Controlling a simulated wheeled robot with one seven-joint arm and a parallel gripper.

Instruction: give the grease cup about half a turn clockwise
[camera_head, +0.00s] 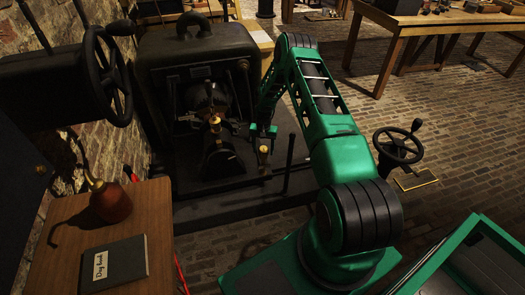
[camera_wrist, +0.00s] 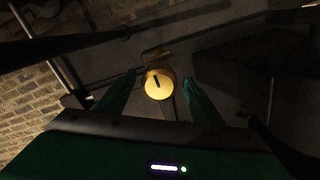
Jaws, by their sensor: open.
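The grease cup (camera_wrist: 159,84) shows in the wrist view as a round brass cap with a dark line across its upper face. My gripper (camera_wrist: 161,77) is open, with one green finger on each side of the cap. Gaps show between the cap and both fingers. In the head view my gripper (camera_head: 263,131) is low over the machine's base, and the brass cup (camera_head: 264,150) stands just below it. How far the fingertips reach down along the cup is unclear.
A dark machine (camera_head: 195,62) stands behind, with another brass-topped fitting (camera_head: 215,121) left of my gripper. An upright dark rod (camera_head: 288,165) stands close on the right. A handwheel (camera_head: 398,147) is farther right. A wooden stand (camera_head: 153,220) holds an oil can (camera_head: 110,203) and a book (camera_head: 114,265).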

